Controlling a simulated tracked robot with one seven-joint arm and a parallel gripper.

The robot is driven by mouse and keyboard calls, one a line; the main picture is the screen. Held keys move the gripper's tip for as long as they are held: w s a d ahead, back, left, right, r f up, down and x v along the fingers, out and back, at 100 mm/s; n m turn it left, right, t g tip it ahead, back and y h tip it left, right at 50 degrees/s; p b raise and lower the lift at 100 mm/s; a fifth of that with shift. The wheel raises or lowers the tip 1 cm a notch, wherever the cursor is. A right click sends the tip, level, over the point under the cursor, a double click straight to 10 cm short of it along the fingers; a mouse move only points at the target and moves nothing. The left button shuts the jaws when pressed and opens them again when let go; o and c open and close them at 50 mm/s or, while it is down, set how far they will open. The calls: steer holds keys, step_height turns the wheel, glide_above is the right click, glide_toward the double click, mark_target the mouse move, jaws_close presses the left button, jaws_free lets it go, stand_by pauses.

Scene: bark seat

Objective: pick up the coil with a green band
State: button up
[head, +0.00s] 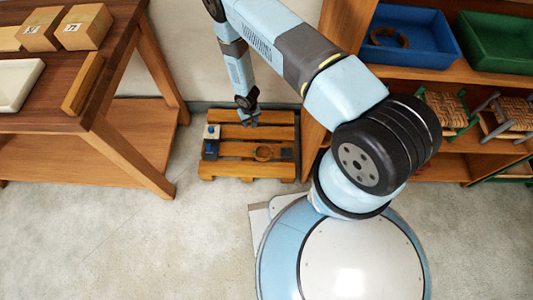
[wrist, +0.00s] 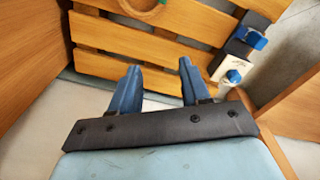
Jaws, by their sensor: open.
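A brown coil (head: 264,152) lies flat on the low slatted wooden pallet (head: 232,168) by the wall. My gripper (head: 247,114) is above the back part of the pallet. In the wrist view its two blue fingers (wrist: 158,78) are apart with nothing between them, away from the coil.
A white block with a blue knob (wrist: 233,66) and a dark block with a blue part (wrist: 250,36) sit on the pallet. A dark square (head: 287,154) is beside the coil. A wooden bench (head: 130,160) stands left, shelving (head: 450,75) right. Open floor lies in front.

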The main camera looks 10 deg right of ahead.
glide_above(256, 156)
step_height(256, 156, down, 9)
steer(key=shift+n+g, duration=0.3)
steer(key=shift+g, duration=0.1)
step_height(256, 156, down, 14)
steer(key=shift+f, duration=0.1)
jaws_close()
stand_by(0.4)
